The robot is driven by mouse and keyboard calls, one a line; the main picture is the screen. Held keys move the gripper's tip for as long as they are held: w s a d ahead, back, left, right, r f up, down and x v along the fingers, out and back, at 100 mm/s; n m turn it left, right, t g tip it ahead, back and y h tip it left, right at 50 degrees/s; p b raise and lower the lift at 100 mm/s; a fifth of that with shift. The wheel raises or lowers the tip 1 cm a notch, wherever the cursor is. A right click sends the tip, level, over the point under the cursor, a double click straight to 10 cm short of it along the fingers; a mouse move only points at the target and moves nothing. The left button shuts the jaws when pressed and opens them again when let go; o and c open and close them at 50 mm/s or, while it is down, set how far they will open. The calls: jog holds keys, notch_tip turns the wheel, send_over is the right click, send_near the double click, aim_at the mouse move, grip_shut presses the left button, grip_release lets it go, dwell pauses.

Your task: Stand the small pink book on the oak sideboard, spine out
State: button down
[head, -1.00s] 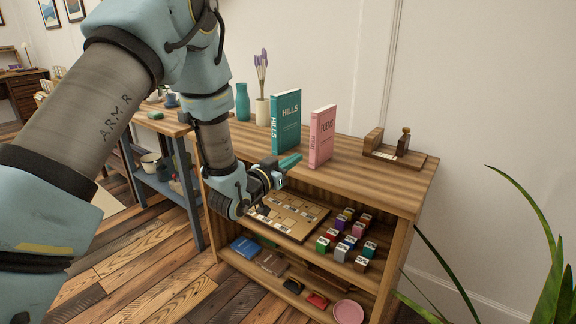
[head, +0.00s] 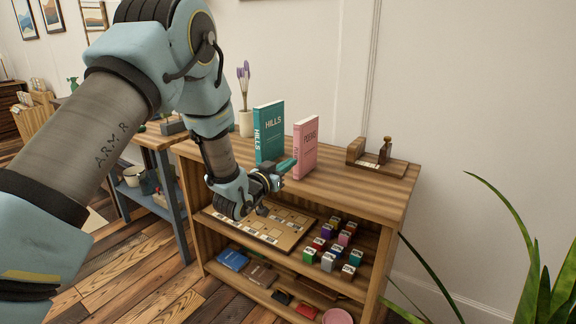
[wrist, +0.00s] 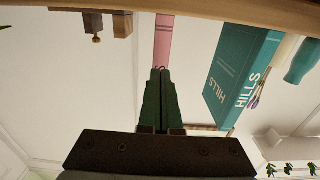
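The small pink book (head: 305,148) stands upright on the oak sideboard (head: 350,186), near the front edge, its spine towards my gripper. The wrist view is upside down and shows the pink spine (wrist: 164,38) straight beyond my fingertips. My gripper (head: 288,164) has green fingers, which lie close together in the wrist view (wrist: 160,72) with nothing visible between them. The fingertips are at the lower part of the spine; I cannot tell whether they touch it.
A teal book (head: 269,133) stands just left of the pink one. A wooden holder (head: 378,158) sits at the right rear. Shelves below hold a wooden board (head: 262,228) and several small coloured boxes (head: 328,243). A plant (head: 540,270) stands at right.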

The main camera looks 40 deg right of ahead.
jog(key=shift+b+x, duration=0.6)
jog(key=shift+x, duration=1.2)
jog(key=shift+b+v, duration=0.3)
jog(key=shift+v, duration=1.75)
jog(key=w+a+r+n+t+y+p, duration=0.35)
jog(key=w+a+y, duration=0.25)
jog(key=w+a, duration=0.65)
jog(key=w+a+r+n+y+p, duration=0.1)
jog(key=a+n+y+p, duration=0.15)
jog(key=a, duration=0.65)
jog(key=w+a+r+n+y+p, duration=0.1)
jog(key=w+a+y, duration=0.15)
jog(key=a, duration=0.65)
jog(key=s+a+r+n+g+y+p, duration=0.1)
jog(key=s+a+n+y, duration=0.15)
jog(key=a, duration=0.65)
jog(key=s+a+r+n+g+y+p, duration=0.15)
jog(key=s+a, duration=0.25)
jog(key=a, duration=0.4)
jog(key=s+a+r+n+g+y+p, duration=0.2)
jog(key=s+a+g, duration=0.2)
jog(key=s+a, duration=0.6)
jog(key=shift+s+a+r+n, duration=0.3)
jog(key=shift+s+r+n, duration=0.1)
jog(key=shift+s, duration=0.55)
